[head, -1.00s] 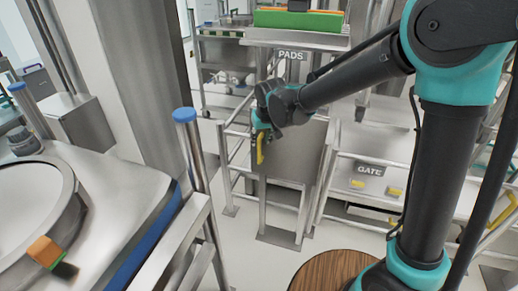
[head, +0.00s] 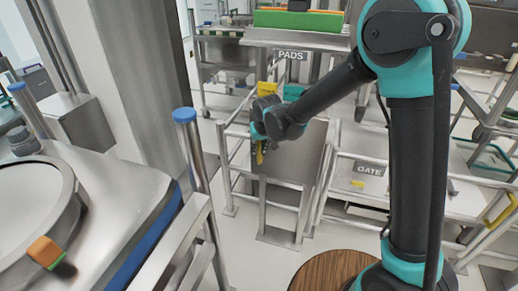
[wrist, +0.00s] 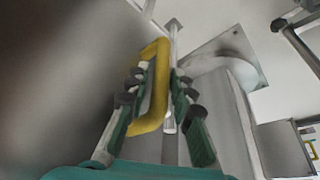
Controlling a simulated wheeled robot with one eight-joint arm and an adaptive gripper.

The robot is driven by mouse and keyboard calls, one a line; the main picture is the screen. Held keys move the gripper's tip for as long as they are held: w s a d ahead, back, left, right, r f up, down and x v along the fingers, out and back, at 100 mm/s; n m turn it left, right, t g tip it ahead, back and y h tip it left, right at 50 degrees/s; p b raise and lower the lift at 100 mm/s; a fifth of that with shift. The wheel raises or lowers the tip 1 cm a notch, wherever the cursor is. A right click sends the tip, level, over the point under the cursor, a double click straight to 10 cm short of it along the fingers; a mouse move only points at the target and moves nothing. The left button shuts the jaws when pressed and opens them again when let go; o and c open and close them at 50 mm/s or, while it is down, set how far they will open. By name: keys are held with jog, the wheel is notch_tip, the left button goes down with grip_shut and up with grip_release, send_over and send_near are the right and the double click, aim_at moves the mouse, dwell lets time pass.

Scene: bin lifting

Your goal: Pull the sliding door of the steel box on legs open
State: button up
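The steel box on legs (head: 298,152) stands in the middle of the head view, its flat grey side towards me. A yellow handle (head: 260,153) shows at its left edge, below my gripper (head: 259,140). In the wrist view the yellow handle (wrist: 161,88) is a rounded loop between the two fingers of my gripper (wrist: 157,88). The left finger overlaps the loop in the picture. A small gap shows between the loop and the right finger, so the fingers look open around it. Contact on the left cannot be told. The door's edge cannot be made out.
Steel rails (head: 226,165) stand left of the box. A GATE sign (head: 369,169) and low bench are at its right; a PADS sign (head: 291,55) is behind. A blue-capped post (head: 186,150) and round-topped steel vessel (head: 100,195) are at near left.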

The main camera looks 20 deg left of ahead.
grip_shut()
jog(key=shift+d, duration=0.15)
jog(key=d, duration=2.2)
jog(key=shift+o, duration=2.2)
grip_release()
jog(key=v, duration=1.2)
